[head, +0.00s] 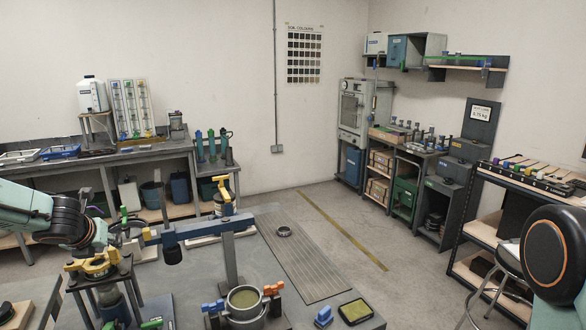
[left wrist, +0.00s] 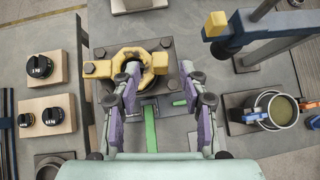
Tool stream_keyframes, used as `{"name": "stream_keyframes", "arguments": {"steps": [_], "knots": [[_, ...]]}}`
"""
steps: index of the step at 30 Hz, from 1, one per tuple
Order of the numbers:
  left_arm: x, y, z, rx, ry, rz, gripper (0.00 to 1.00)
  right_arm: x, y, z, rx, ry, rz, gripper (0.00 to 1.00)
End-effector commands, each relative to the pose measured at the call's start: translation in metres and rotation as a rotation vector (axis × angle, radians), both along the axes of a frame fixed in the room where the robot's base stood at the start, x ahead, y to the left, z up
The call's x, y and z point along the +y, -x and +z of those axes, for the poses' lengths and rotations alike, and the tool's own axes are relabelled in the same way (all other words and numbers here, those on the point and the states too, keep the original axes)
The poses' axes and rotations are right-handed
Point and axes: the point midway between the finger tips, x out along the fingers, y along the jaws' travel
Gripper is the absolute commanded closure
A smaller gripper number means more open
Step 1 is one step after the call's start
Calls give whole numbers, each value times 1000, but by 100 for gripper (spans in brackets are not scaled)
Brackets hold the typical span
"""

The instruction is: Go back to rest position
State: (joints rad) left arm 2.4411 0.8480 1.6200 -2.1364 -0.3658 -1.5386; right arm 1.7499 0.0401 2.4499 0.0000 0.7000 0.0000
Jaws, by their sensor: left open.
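My left gripper (head: 126,228) is at the left of the head view, above a dark stand with a yellow collar (head: 95,265). In the left wrist view my left gripper (left wrist: 160,72) has its two purple-padded fingers spread apart, with nothing held between them. The yellow collar (left wrist: 150,66) lies beyond and partly behind the left finger; I cannot tell whether they touch. A blue lever beam (head: 205,226) on a grey post stands right of the gripper; its yellow end also shows in the left wrist view (left wrist: 216,24). My right gripper is not seen.
A metal pot (head: 245,302) with orange and blue clamps stands near the beam's post; a ribbed mat (head: 300,252) with a ring (head: 284,231) lies behind. Black knobbed weights (left wrist: 40,66) sit on wooden blocks at left. A stool (head: 500,280) stands at right. Open floor lies beyond the table.

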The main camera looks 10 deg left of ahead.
Motion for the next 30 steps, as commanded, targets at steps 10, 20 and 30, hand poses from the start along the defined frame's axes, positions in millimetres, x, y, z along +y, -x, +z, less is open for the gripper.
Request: {"name": "stream_keyframes", "arguments": {"steps": [10,20,30], "knots": [[12,-23,-26,2,-3,1,57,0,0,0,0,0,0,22],[15,-32,-36,0,1,-1,57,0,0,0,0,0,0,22],[15,-32,-36,-1,1,0,57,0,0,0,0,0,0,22]]}}
